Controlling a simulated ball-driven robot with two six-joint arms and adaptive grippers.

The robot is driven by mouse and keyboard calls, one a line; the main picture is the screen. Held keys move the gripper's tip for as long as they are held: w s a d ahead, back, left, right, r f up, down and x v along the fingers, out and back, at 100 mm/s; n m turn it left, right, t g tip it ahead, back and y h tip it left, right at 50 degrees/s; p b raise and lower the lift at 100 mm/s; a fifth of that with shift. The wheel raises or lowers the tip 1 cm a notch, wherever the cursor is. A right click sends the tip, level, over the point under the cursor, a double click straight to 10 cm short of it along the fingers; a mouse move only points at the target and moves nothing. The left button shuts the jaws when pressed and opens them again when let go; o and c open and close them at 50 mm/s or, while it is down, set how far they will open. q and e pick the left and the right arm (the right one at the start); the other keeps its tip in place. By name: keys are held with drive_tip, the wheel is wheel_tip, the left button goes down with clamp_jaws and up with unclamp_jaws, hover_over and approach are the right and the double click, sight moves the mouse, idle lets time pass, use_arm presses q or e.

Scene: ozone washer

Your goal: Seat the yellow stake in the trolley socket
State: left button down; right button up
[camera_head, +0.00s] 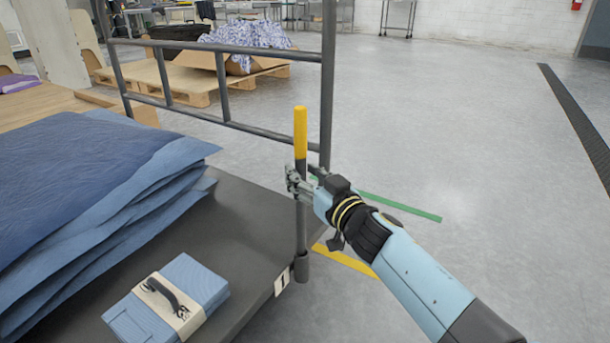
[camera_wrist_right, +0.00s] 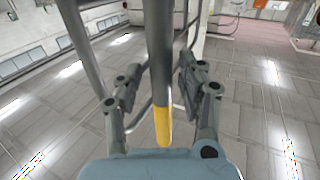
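The stake is a dark grey pole with a yellow top (camera_head: 300,135). It stands upright at the trolley's corner, and its lower end meets the dark cylindrical trolley socket (camera_head: 301,268). From this angle it appears to go into the socket; how deep I cannot tell. My right gripper (camera_head: 298,184) is at the grey part just below the yellow. In the right wrist view the stake (camera_wrist_right: 161,90) runs between the two fingers (camera_wrist_right: 160,75), with a narrow gap showing on both sides, so the gripper looks open around it. My left gripper is not in view.
A grey rail frame (camera_head: 225,100) stands behind the stake. A pallet with a carton (camera_head: 195,75) is farther back. Floor at right is clear.

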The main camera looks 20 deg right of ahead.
drive_tip(key=shift+r, duration=0.3)
drive_tip(key=shift+s+d+r+p, duration=0.15)
drive_tip(key=shift+s+r+p, duration=0.25)
drive_tip(key=shift+s+p, duration=0.35)
drive_tip(key=s+d+f+m+g+h+p, duration=0.15)
drive_tip(key=s+d, duration=0.25)
drive_tip(key=s, duration=0.5)
drive_tip(key=s+d+f+m+g+h, duration=0.1)
drive_tip(key=s+d+f+g+h, duration=0.15)
drive_tip(key=s, duration=0.65)
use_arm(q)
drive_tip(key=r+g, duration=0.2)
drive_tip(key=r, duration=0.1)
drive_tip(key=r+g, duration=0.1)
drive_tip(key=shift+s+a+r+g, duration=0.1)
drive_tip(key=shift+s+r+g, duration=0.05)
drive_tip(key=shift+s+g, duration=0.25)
use_arm(e)
drive_tip(key=s+g, duration=0.2)
drive_tip(key=s, duration=0.4)
drive_tip(key=s+f+g, duration=0.1)
drive_tip(key=s+g, duration=0.2)
drive_tip(key=s, duration=0.4)
drive_tip(key=s+n+g, duration=0.1)
drive_tip(key=s+g, duration=0.2)
drive_tip(key=s, duration=0.4)
drive_tip(key=shift+a+f, duration=0.4)
